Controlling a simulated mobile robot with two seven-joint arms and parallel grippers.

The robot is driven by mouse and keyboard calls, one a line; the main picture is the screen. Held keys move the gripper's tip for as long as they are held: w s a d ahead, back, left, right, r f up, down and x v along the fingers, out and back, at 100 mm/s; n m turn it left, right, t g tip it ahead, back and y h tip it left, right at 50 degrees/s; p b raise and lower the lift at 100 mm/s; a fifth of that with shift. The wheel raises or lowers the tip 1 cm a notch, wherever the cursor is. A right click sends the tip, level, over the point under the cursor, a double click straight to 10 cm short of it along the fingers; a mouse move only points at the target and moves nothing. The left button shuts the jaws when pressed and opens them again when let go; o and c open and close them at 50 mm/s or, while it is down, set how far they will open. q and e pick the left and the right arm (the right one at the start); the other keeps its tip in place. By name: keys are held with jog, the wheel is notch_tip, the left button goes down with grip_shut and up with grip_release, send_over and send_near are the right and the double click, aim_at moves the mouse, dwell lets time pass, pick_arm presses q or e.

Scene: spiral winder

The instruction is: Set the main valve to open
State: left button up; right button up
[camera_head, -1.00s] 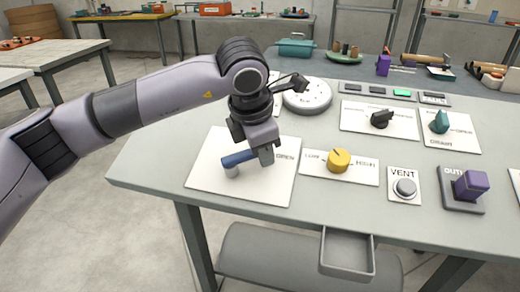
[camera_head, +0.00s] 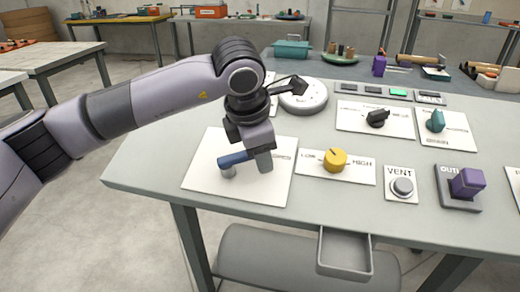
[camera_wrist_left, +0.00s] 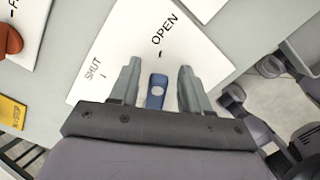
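The main valve is a blue lever (camera_head: 234,159) on a short grey post (camera_head: 228,171), mounted on a white plate (camera_head: 205,185) at the table's near left. My left gripper (camera_head: 256,160) is over the plate at the lever's right part, pointing down. In the left wrist view, the blue lever end (camera_wrist_left: 157,92) lies between the two spread fingers (camera_wrist_left: 158,82), with a gap on each side. The plate there reads OPEN ahead of the fingers and SHUT to the left. The gripper partly hides the lever in the head view. My right gripper is not in view.
To the right are a yellow knob (camera_head: 335,160) marked LOW and HIGH, a VENT button (camera_head: 402,187) and a purple block (camera_head: 467,183). A grey tray (camera_head: 345,253) hangs at the front edge.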

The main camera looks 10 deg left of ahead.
pick_arm(q)
jog(key=v, duration=0.7)
jog(key=shift+s, duration=0.15)
